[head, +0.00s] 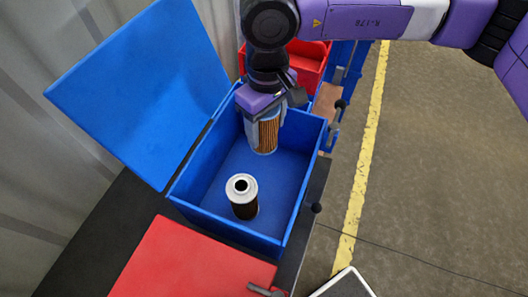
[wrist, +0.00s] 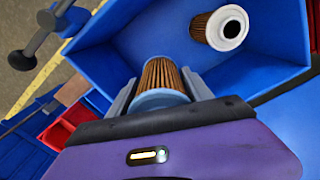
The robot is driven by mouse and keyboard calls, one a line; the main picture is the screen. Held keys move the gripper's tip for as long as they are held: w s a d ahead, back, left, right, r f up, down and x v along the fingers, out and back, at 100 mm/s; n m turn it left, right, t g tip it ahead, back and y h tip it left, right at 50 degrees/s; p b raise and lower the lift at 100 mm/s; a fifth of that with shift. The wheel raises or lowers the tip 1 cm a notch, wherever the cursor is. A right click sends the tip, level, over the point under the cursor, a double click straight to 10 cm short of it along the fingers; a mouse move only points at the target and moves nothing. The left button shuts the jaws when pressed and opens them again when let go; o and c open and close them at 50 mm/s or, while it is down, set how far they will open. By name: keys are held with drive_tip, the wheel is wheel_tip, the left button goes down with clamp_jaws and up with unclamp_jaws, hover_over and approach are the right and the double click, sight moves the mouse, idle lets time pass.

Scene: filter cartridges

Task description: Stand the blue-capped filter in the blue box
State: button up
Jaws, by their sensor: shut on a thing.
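The blue box (head: 187,184) is open, its lid (head: 145,90) tipped back to the left. My gripper (head: 266,115) is inside the far end of the box and shut on a pleated brown filter (head: 268,134). In the wrist view the held filter (wrist: 158,76) sits between both fingers, with a blue-grey cap (wrist: 158,99) at the end toward my palm. It looks upright; whether its lower end touches the box floor I cannot tell. Another filter with a whitish cap (head: 242,186) stands upright in the near part of the box, apart from the held one; it also shows in the wrist view (wrist: 222,28).
A red box (head: 309,62) stands open behind the blue box. A closed red lid (head: 190,262) lies in front of it. Blue floor (head: 283,180) is free between the two filters and to the right. Latch knobs (head: 316,208) stick out on the right side.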

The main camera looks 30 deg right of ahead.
wheel_tip(320, 180, down, 11)
drive_tip(key=shift+f+p, duration=0.1)
drive_tip(key=shift+p, duration=0.5)
drive_tip(key=shift+f, duration=0.15)
drive_tip(key=o, duration=1.4)
drive_tip(key=shift+o, duration=0.2)
drive_tip(key=shift+r, duration=0.35)
wheel_tip(320, 180, up, 12)
drive_tip(key=shift+f+b, duration=0.15)
drive_tip(key=shift+b, duration=0.55)
